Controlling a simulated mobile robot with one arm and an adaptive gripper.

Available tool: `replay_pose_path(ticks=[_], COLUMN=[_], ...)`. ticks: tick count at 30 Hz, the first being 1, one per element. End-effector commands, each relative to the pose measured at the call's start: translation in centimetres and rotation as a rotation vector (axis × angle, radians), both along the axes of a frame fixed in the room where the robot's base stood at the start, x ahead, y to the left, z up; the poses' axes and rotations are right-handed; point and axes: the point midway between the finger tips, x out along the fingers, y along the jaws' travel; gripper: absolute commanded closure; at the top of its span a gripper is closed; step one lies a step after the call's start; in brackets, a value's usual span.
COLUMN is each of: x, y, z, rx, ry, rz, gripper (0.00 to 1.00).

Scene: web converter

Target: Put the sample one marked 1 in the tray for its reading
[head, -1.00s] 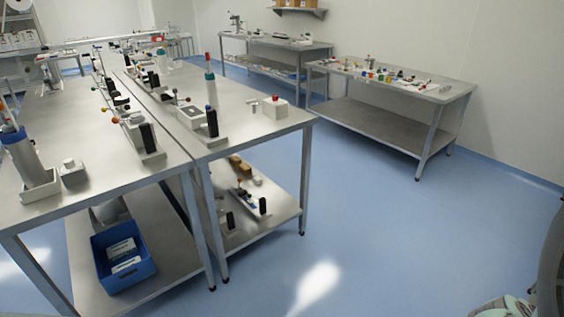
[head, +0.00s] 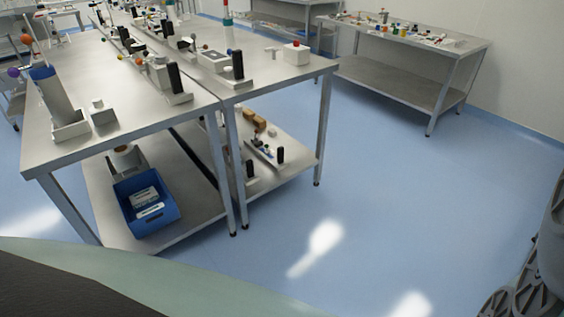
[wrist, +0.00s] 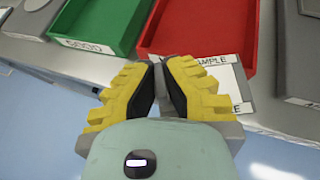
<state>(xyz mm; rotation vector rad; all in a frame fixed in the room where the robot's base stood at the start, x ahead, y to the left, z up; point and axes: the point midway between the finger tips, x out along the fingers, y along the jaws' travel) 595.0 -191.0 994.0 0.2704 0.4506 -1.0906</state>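My gripper (wrist: 163,68) shows in the wrist view, with yellow fingers and dark inner pads. Its fingertips are close together, with a narrow grey strip between them; I cannot tell whether they hold something. A green tray (wrist: 100,25) with a white label lies beyond the left finger. A red tray (wrist: 205,30) lies beyond the fingertips. A white card (wrist: 230,78) with "SAMPLE" lettering lies behind the right finger, partly hidden. I cannot make out a sample marked 1. The head view does not show my gripper.
In the head view, steel benches (head: 130,75) stand at left with instruments on top and a blue bin (head: 150,208) on the lower shelf. Another bench (head: 400,85) at back right carries small coloured items. Blue floor (head: 420,190) is clear between them.

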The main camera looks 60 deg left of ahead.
Motion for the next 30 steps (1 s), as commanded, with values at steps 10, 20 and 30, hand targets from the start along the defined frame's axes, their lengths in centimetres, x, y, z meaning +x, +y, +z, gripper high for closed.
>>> replay_pose_path(ticks=[10, 20, 30], x=[1.5, 2.7, 3.0], y=[-5.7, -9.4, -9.8], z=[-0.4, -0.8, -2.7], rx=[-0.001, -0.001, 0.002], ry=[0.002, 0.002, 0.003], rz=[-0.008, -0.001, 0.003], gripper=[1.0, 1.0, 1.0])
